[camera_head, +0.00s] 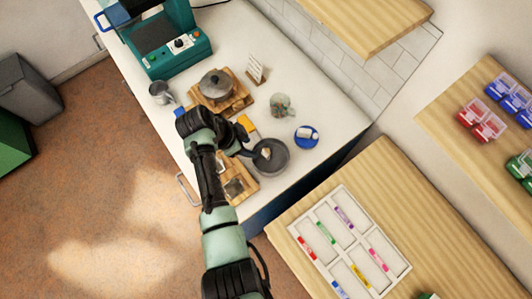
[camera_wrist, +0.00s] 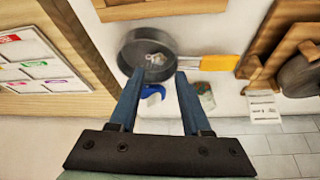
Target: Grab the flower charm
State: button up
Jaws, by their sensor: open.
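The likely flower charm (camera_wrist: 156,57) is a small pale, lumpy piece inside a round dark grey bowl (camera_wrist: 134,42) in the wrist view; its exact shape is too small to tell. The pale piece also shows in the head view (camera_head: 266,152), inside the same bowl (camera_head: 277,167). My gripper (camera_wrist: 160,76) is open with two blue fingers, nothing between them. Its fingertips point at the bowl and appear above its near rim, apart from the pale piece. In the head view my arm reaches over the counter and partly hides the area left of the bowl.
A blue saucer (camera_head: 312,142) with white pieces and a patterned glass (camera_head: 281,106) stand close to the bowl. A lidded pot (camera_head: 216,84) sits on a wooden board behind. A yellow item (camera_head: 246,123) lies beside my arm. A wooden table with a marker tray (camera_head: 330,213) is at right.

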aim_at(265, 152)
jog(key=b+x, duration=0.2)
jog(key=x, duration=0.1)
jog(key=b+x, duration=0.2)
jog(key=x, duration=0.1)
jog(key=b+x, duration=0.2)
jog(key=x, duration=0.1)
jog(key=shift+d, duration=0.25)
jog(key=shift+r, duration=0.15)
grip_shut()
